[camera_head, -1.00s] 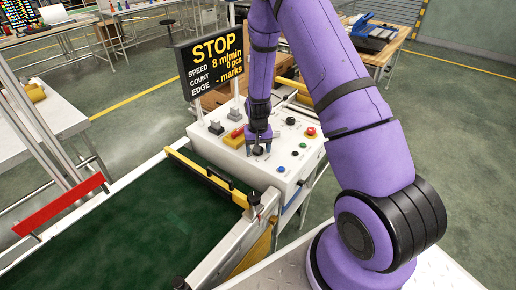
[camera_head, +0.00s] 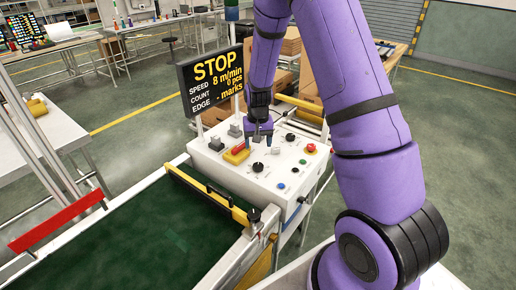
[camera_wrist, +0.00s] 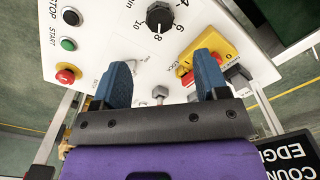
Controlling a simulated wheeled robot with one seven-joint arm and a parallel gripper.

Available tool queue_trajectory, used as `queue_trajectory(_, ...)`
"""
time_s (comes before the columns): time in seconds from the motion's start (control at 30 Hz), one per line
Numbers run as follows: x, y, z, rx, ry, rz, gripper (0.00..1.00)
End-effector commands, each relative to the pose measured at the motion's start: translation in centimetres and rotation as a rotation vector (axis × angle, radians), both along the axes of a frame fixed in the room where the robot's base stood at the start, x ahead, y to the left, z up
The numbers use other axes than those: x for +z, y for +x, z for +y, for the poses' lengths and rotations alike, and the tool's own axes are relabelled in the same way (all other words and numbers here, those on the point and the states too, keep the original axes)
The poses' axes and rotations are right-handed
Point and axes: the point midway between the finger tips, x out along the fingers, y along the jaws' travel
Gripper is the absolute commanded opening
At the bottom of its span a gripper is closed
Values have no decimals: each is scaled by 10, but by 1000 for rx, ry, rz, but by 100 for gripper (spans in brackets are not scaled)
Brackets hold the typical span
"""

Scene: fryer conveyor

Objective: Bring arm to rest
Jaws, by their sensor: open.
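My purple arm (camera_head: 350,80) reaches over the white control panel (camera_head: 225,168). My gripper (camera_head: 259,140) points down above the panel, open and empty, with a black knob (camera_head: 258,167) just below it in the head view. In the wrist view my gripper's two blue fingers (camera_wrist: 165,78) stand apart with nothing between them. The dial knob (camera_wrist: 159,17) with numbers around it lies beyond the fingertips. The yellow and red switch (camera_wrist: 204,58) is partly hidden behind the right finger.
A display (camera_head: 212,79) reads STOP, 8 m/min, 0 pcs, and stands behind the panel. A red emergency button (camera_head: 311,148) sits on the panel's right side. The green conveyor belt (camera_head: 120,235) is bare, with a yellow and black bar (camera_head: 210,194) across it. Open floor lies right.

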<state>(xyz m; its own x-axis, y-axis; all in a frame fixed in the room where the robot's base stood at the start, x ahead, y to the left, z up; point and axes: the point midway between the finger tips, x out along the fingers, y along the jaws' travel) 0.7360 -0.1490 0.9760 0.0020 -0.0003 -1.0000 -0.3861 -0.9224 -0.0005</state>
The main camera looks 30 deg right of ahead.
Motion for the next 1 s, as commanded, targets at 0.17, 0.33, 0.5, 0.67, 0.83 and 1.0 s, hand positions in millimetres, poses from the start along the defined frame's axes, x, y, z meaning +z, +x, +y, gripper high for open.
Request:
queue_trajectory(0.17,1,0,0,0,0,1,67)
queue_trajectory(0.33,1,0,0,0,0,1,67)
queue_trajectory(0.5,1,0,0,0,0,1,67)
queue_trajectory(0.67,16,-1,3,8,2,-13,67)
queue_trajectory(0.83,66,-10,12,40,8,-55,67)
queue_trajectory(1.0,124,-30,25,82,14,-107,67)
